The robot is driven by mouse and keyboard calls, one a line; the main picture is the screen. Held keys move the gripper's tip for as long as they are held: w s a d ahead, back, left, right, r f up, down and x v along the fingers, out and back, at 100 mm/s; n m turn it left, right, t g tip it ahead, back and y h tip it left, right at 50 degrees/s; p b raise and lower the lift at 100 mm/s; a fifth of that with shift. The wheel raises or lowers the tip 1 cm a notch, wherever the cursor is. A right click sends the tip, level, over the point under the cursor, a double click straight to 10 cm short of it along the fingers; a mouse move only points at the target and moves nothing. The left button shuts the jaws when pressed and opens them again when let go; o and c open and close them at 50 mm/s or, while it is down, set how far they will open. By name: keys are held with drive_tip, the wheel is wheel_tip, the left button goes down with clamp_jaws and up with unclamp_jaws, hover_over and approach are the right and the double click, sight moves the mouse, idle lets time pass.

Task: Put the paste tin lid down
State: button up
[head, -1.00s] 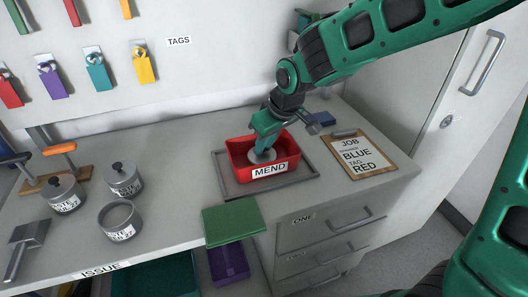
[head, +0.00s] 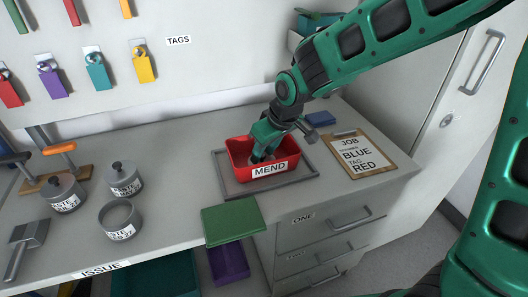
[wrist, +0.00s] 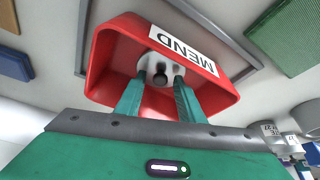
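The grey paste tin lid (wrist: 152,62) with its dark knob lies in the red MEND tray (head: 285,160). In the head view it is mostly hidden behind my fingers and the tray's front wall. My gripper (wrist: 160,82) reaches down into the tray, its two green fingers on either side of the knob, with a gap showing on both sides. It also shows in the head view (head: 262,156). An open paste tin (head: 120,222) without a lid stands at the left on the counter.
A clipboard (head: 360,155) lies right of the tray. A green panel (head: 234,220) sits at the counter's front edge. The counter between tins and tray is clear.

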drive_tip(key=v, duration=1.2)
drive_tip(key=s+d+f+m+h, duration=0.1)
drive_tip(key=s+d+m, duration=0.2)
drive_tip(key=d, duration=0.8)
drive_tip(key=s+d+f+m+h, duration=0.1)
drive_tip(key=s+d+m+h, duration=0.15)
drive_tip(key=d, duration=0.85)
drive_tip(key=s+d+f+m+g, duration=0.1)
drive_tip(key=s+d+m, duration=0.3)
drive_tip(key=s, duration=0.5)
drive_tip(key=s+d+f+m+g, duration=0.2)
drive_tip(key=s+d+m, duration=0.2)
drive_tip(key=s+d, duration=0.4)
drive_tip(key=shift+s+d+g+y, duration=0.25)
drive_tip(key=shift+s+y, duration=0.2)
drive_tip(key=shift+s, duration=0.65)
drive_tip(key=shift+m, duration=0.25)
